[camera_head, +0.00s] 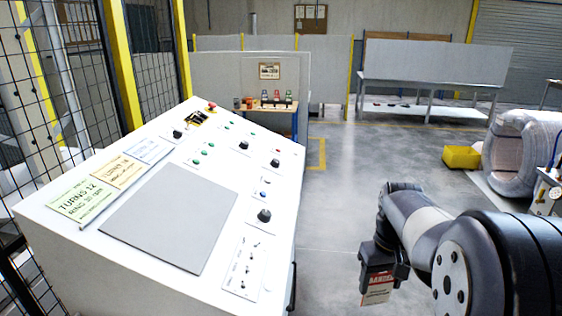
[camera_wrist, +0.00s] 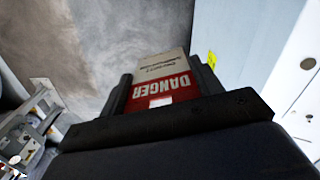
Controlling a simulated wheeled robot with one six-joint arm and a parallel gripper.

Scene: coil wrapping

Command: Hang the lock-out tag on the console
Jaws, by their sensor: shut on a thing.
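The lock-out tag (camera_head: 377,288) is a small card with a red band and pale lower part, hanging below my gripper (camera_head: 384,262) at the lower right of the head view. In the wrist view the tag (camera_wrist: 160,88) shows the word DANGER upside down between the two dark fingers of my gripper (camera_wrist: 165,95). My gripper is shut on it. The white sloped console (camera_head: 150,255) fills the left of the head view, with my gripper to its right, apart from it. The console's pale side shows at the right of the wrist view (camera_wrist: 235,45).
The console bears black knobs (camera_head: 264,215), green buttons, a red button (camera_head: 211,106) at the top, a grey panel (camera_head: 170,217) and coloured cards (camera_head: 83,199). A mesh fence stands at left. A wrapped coil (camera_head: 525,150) and yellow bin (camera_head: 461,157) stand at right. Open floor lies beyond.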

